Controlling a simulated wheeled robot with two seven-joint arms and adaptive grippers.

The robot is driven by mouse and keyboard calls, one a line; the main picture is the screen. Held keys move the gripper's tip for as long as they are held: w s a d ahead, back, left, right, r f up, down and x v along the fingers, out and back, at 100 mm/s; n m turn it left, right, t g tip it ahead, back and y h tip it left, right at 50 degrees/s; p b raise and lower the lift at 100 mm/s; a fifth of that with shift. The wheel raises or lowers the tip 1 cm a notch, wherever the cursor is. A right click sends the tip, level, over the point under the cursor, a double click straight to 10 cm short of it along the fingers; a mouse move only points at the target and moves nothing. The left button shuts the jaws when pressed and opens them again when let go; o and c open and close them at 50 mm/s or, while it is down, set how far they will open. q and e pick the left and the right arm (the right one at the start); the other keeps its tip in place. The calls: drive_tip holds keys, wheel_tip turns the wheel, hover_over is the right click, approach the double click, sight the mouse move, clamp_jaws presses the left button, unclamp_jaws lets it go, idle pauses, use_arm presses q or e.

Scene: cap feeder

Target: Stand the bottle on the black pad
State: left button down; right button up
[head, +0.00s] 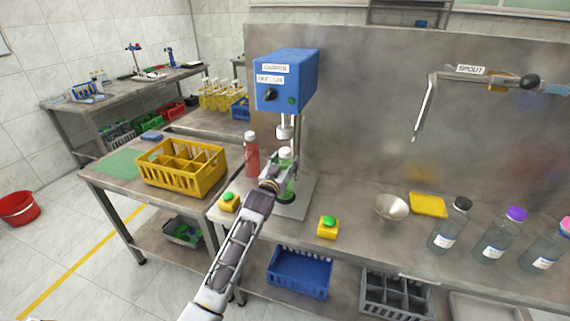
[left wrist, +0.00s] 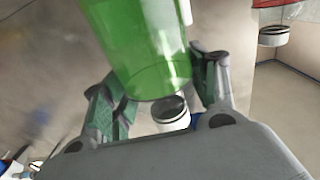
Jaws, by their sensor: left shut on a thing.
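A green bottle (head: 291,188) with a white top stands roughly upright below the blue capper's head (head: 285,132). My left gripper (head: 279,168) is shut on it; in the left wrist view the green bottle (left wrist: 140,50) is between the two fingers. A dark rim shows at the bottle's base, which seems to be the black pad (head: 286,201), mostly hidden by the bottle and my arm. I cannot tell whether the base touches it. My right gripper is not in view.
A red bottle (head: 251,158) stands just left of the capper (head: 286,80). Yellow boxes with green buttons (head: 229,202) (head: 328,227) flank the metal base plate. A funnel (head: 391,207), a yellow sponge (head: 428,205) and clear capped bottles (head: 449,230) are to the right.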

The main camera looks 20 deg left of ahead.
use_arm(q)
drive_tip(key=shift+c, duration=2.2)
unclamp_jaws()
drive_tip(key=shift+f, duration=0.1)
drive_tip(key=shift+s, duration=0.1)
drive_tip(key=s, duration=1.1)
drive_tip(key=shift+s+a, duration=0.3)
drive_tip(key=shift+s, duration=0.1)
